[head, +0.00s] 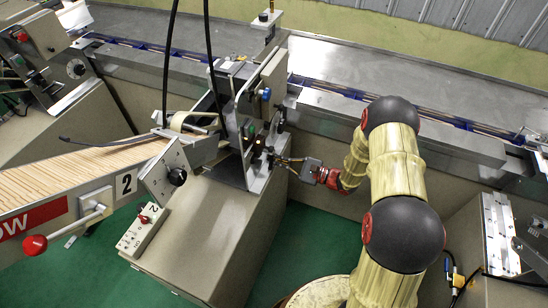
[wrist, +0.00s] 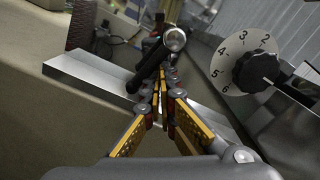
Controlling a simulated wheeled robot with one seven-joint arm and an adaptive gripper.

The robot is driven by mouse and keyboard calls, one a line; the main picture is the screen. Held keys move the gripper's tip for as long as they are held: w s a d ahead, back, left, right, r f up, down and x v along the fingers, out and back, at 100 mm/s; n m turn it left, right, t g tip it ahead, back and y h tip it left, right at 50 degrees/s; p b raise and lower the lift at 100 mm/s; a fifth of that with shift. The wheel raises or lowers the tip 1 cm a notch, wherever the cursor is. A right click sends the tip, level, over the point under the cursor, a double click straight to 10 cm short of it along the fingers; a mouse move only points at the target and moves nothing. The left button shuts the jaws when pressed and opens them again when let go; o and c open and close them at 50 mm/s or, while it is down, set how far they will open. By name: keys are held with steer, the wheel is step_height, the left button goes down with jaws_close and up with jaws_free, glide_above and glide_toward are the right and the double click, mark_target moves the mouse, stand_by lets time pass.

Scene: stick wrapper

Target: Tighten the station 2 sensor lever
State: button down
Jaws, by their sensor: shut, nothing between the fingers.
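My gripper (head: 284,161) is at the right side of the station 2 machine (head: 222,222) in the head view, near its upright metal plate. In the wrist view my gripper (wrist: 161,92) has its yellow-and-grey fingers brought together at the tips, with nothing held. A black lever (wrist: 148,70) with a round silver end (wrist: 174,40) lies slanted just beyond the fingertips. I cannot tell whether the tips touch it. The lever cannot be made out clearly in the head view, where small parts crowd around the gripper.
A numbered dial with a black knob (wrist: 256,70) is right of the fingers. A metal ledge (wrist: 90,78) lies to the left. The conveyor (head: 370,112) runs behind the machine. A red-knobbed handle (head: 35,244) and a switch box (head: 144,228) are at left. Green floor is open in front.

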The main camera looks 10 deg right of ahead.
steer(key=shift+s+a+r, duration=0.1)
steer(key=shift+s+a, duration=0.1)
steer(key=shift+s, duration=0.05)
steer(key=shift+s+a, duration=0.1)
steer(key=shift+s, duration=0.05)
steer(key=shift+s+a, duration=0.2)
steer(key=shift+s, duration=0.1)
stand_by(0.3)
steer(key=shift+s+a, duration=0.1)
stand_by(0.3)
steer(key=shift+s+a+r+p, duration=0.1)
steer(key=shift+s+a+p, duration=0.1)
steer(key=shift+s+p, duration=0.15)
stand_by(0.3)
